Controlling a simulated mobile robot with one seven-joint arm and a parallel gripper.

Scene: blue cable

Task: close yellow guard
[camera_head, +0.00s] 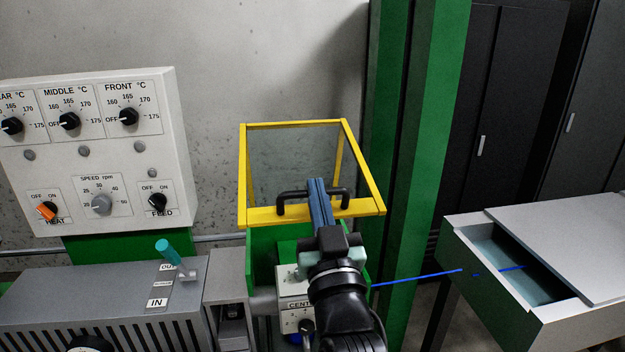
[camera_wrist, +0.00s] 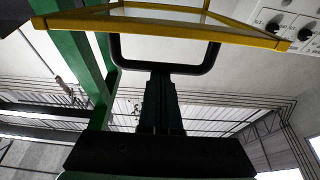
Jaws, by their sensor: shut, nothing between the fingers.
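The yellow guard (camera_head: 260,217) is a yellow frame with clear panels. In the head view it stands raised and tilted above the green machine housing. A black bar handle (camera_head: 287,196) is fixed on its lower front edge. My gripper (camera_head: 317,184) is shut and points up at the handle, with its fingertips overlapping the bar in the picture. In the wrist view the guard's yellow edge (camera_wrist: 180,30) crosses the top. The handle (camera_wrist: 214,58) hangs below that edge, and the shut fingers (camera_wrist: 160,80) reach its crossbar. I cannot tell whether they touch it.
A control panel (camera_head: 88,190) with knobs stands at the left. Below it is a grey machine (camera_head: 100,300) with a teal lever (camera_head: 168,252). A green column (camera_head: 410,130) stands right of the guard.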

